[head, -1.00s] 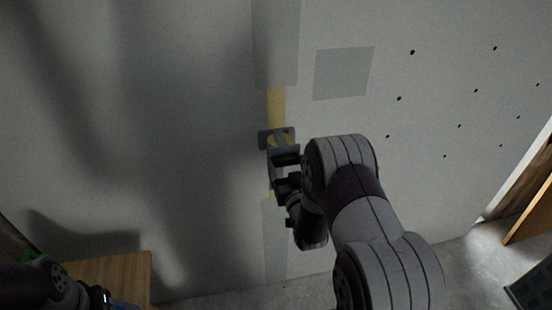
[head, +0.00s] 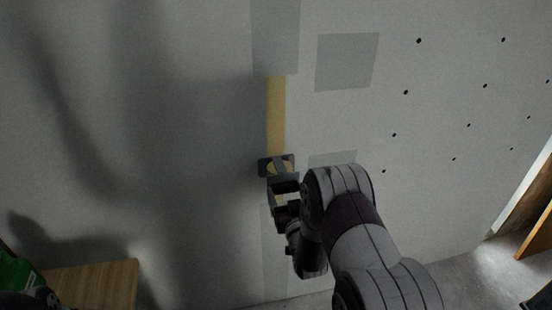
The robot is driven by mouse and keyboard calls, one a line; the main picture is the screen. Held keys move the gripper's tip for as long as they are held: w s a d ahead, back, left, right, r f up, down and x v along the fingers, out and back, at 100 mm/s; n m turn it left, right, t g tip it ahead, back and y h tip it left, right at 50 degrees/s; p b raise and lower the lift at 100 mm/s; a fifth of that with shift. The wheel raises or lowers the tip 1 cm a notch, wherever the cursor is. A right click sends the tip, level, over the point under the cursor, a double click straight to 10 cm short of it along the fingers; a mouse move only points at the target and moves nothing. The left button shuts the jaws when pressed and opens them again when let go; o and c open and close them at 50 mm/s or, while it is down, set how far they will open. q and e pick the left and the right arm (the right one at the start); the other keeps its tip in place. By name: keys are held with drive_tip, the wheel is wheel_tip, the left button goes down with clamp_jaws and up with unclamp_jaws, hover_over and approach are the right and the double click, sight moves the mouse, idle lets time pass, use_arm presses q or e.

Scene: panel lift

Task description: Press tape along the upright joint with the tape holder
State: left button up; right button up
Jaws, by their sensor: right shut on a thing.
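The grey wall panel (head: 200,120) fills most of the head view. Yellow tape (head: 276,115) runs down the upright joint, from the lower edge of an upper grey patch to the tape holder. The dark tape holder (head: 264,167) with a yellow roll is at the tape's lower end, against or very near the wall. My right gripper (head: 281,196) is shut on the tape holder, and its fingers are partly hidden by the holder and wrist. Of my left arm only a dark part shows at the bottom left corner; its gripper is not visible.
Grey patches (head: 347,62) lie on the wall right of the tape, and another strip (head: 274,255) runs below the holder. Dark screw dots (head: 405,92) mark the right side. A wooden surface (head: 95,283) and a green object (head: 18,275) stand at the lower left.

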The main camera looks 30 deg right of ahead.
wheel_tip(320, 180, down, 18)
drive_tip(key=b, duration=1.5)
drive_tip(key=shift+b, duration=0.3)
drive_tip(key=p+v, duration=0.1)
drive_tip(key=v, duration=0.6)
drive_tip(key=shift+p, duration=0.4)
